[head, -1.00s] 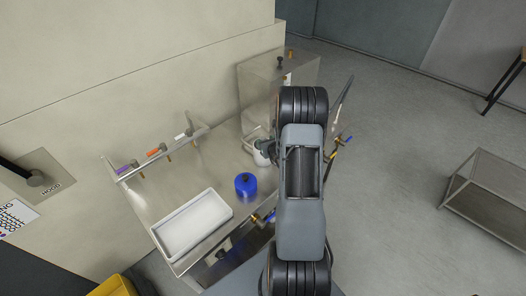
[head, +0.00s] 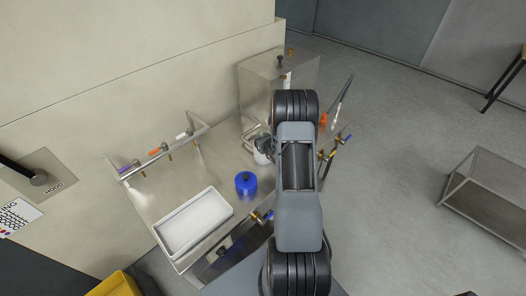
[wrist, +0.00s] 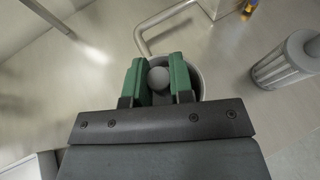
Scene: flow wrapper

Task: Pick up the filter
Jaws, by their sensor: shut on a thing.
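In the wrist view a pale cylinder with ribbed or mesh sides (wrist: 285,62), which looks like the filter, lies to the right of my gripper and apart from it. My gripper (wrist: 160,80) has two green fingers shut on a round grey knob (wrist: 158,77). Below the knob shows the pale rim of a round vessel (wrist: 198,82); whether the knob is joined to it I cannot tell. In the head view a whitish vessel (head: 261,155) shows beside my arm on the steel worktop (head: 215,160). My arm hides much of that area.
A blue lidded pot (head: 246,184) and a white tray (head: 195,224) stand on the worktop. A rail with coloured valves (head: 160,152) runs along the wall side. A steel box (head: 265,85) stands at the back. A bent metal pipe (wrist: 142,40) lies close to my fingers.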

